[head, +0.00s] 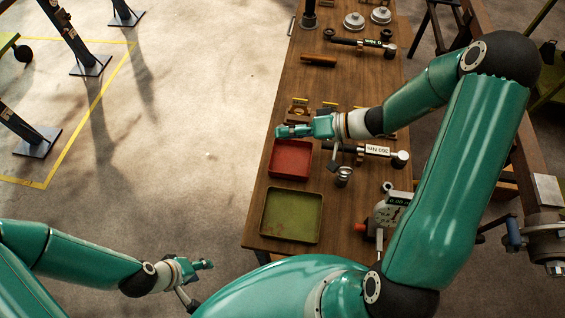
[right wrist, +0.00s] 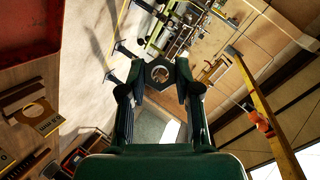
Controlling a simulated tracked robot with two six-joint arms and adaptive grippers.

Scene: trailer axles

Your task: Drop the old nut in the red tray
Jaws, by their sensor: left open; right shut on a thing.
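The old nut (right wrist: 148,72), a dark hex ring, sits between the fingertips of my right gripper (right wrist: 159,78) in the right wrist view. The gripper is shut on it. In the head view my right gripper (head: 291,131) is over the far edge of the red tray (head: 290,174); the nut is not clear there. The red tray is square, shallow and looks empty. It also shows in the right wrist view (right wrist: 45,28), at the upper left. My left gripper (head: 202,265) is open and empty, low at the left, off the bench.
A green tray (head: 291,216) lies nearer than the red one on the wooden bench (head: 255,205). To the right are a torque wrench (head: 376,150), a coil spring (head: 343,174) and a dial gauge (head: 388,214).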

